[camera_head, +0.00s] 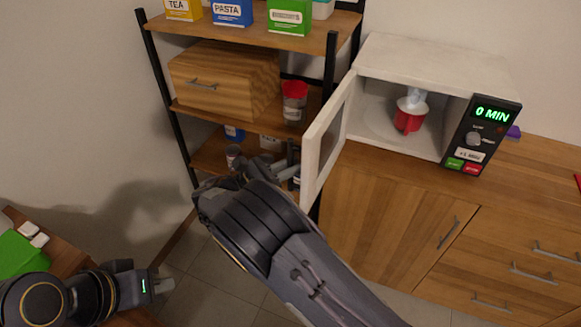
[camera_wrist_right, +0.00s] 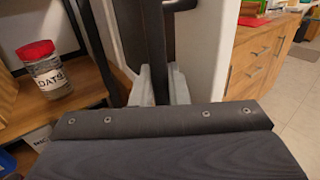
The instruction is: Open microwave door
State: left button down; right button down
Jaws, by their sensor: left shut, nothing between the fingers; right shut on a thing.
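The white microwave (camera_head: 425,58) stands on the wooden cabinet at the right, with its cavity in view. Its door (camera_head: 323,143) is swung wide open towards me on the left side. My right gripper (camera_head: 287,165) is at the door's outer face. In the right wrist view its fingers (camera_wrist_right: 159,86) are shut on the dark vertical door handle (camera_wrist_right: 155,40). My left gripper (camera_head: 163,285) is shut and empty at the lower left, far from the microwave.
A shelf unit (camera_head: 333,75) with boxes, a wooden drawer box (camera_head: 225,78) and a red-lidded jar (camera_head: 294,103) is close to the door and right arm. Green and white items (camera_head: 20,250) lie at the left.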

jog(key=shift+w+d+r, duration=0.1)
jog(key=c, duration=1.5)
grip_release()
jog(key=b+v, duration=0.1)
jog(key=v, duration=0.6)
jog(key=shift+s+a, duration=0.2)
jog(key=shift+a, duration=0.15)
